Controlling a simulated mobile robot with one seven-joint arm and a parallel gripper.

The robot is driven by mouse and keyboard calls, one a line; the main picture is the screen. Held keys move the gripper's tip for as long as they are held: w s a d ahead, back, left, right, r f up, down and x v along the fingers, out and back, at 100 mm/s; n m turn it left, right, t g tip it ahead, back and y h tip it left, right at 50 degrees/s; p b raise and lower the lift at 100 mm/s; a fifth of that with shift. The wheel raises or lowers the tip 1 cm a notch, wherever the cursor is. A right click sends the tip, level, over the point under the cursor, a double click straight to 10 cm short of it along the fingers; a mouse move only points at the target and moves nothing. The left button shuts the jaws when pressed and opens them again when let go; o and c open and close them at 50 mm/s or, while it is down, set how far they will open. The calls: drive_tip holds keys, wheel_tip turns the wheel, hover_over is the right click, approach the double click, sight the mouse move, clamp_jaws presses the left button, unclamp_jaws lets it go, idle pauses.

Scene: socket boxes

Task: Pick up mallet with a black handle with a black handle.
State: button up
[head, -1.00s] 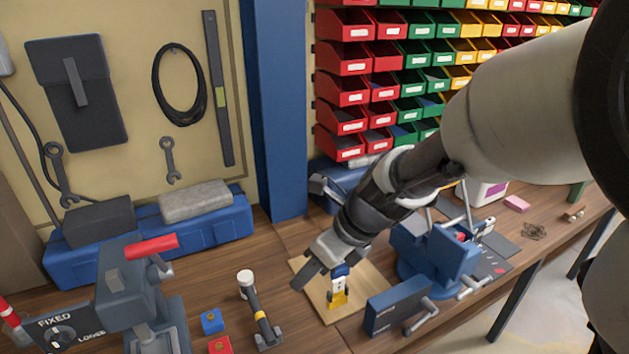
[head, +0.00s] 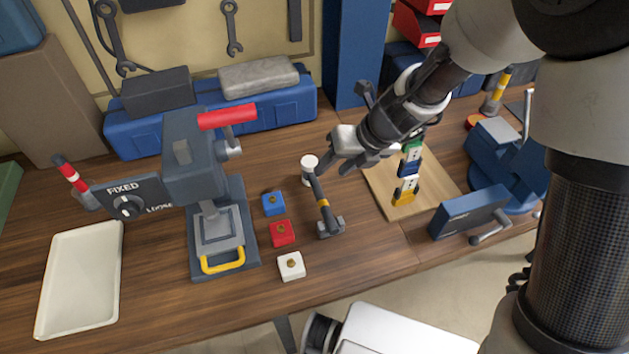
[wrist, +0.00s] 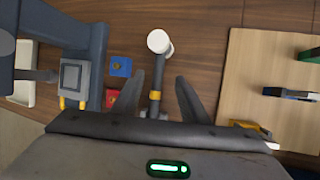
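The mallet (head: 319,190) has a white round end, a black handle and a yellow band. It lies on the wooden bench, its near end at a grey metal piece (head: 331,228). My gripper (head: 336,170) hovers just above and right of the mallet in the head view. In the wrist view, my gripper (wrist: 169,80) is open, with a finger on each side of the mallet's handle (wrist: 156,75). The white end (wrist: 159,41) lies beyond the fingertips. The lower handle is partly hidden by the gripper body. Contact with the handle is not visible.
Blue (head: 274,203), red (head: 282,233) and white (head: 291,265) blocks sit left of the mallet. A grey press (head: 195,165) stands farther left, beside a white tray (head: 80,275).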

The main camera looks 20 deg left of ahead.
sight(317, 182)
drive_tip(key=x, duration=0.4)
drive_tip(key=shift+b, duration=0.4)
drive_tip(key=b+x, duration=0.2)
drive_tip(key=x, duration=0.3)
drive_tip(key=shift+s+f, duration=0.1)
drive_tip(key=shift+s, duration=0.1)
drive_tip(key=shift+c, duration=0.2)
clamp_jaws()
